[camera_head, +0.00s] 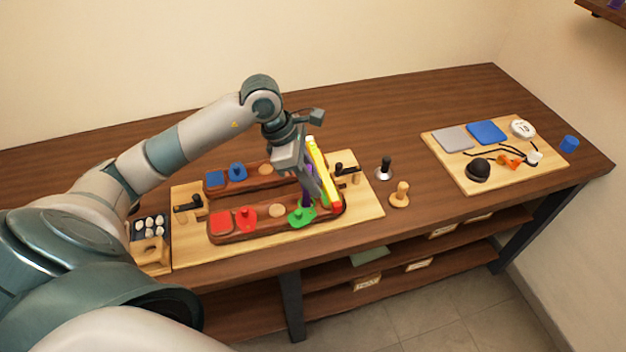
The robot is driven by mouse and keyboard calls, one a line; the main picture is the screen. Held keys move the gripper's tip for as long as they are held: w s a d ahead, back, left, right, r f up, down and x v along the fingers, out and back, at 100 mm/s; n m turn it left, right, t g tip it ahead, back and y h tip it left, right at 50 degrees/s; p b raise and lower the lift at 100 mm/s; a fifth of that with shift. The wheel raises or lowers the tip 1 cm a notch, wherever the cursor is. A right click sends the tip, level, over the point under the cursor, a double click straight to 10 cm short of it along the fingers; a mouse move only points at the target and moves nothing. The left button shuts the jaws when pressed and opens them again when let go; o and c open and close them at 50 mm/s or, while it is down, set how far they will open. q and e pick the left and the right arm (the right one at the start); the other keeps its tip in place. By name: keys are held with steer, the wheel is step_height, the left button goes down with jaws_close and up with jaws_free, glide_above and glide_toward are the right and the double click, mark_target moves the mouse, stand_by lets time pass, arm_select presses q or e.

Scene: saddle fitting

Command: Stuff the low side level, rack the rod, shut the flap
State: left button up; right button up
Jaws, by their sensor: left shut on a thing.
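Two long brown trays lie on a light board (362,202). The rear tray (250,175) holds two blue pieces and a tan disc. The front tray (247,230) holds a red square, a red knobbed piece, a tan disc and a green piece (302,216) at its right end. My left gripper (313,192) points down over the trays' right end, shut on what looks like an upright purple rod (306,190) above the green piece. A yellow bar (323,172) with red edging slants beside it. The gripper partly hides these contacts. My right gripper is out of view.
Black latch-like fittings (188,204) (346,169) stand at both board ends. A black-handled piece (384,168) and a wooden knob (400,195) stand to the right. A second board (450,172) holds pads and small items, with a blue cup (569,144) beyond.

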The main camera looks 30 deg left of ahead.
arm_select(q)
steer(key=shift+f+b, duration=0.15)
steer(key=shift+b, duration=0.3)
stand_by(1.5)
step_height(320, 180, up, 8)
steer(key=p, duration=0.3)
steer(key=shift+p, duration=0.35)
stand_by(0.7)
stand_by(1.6)
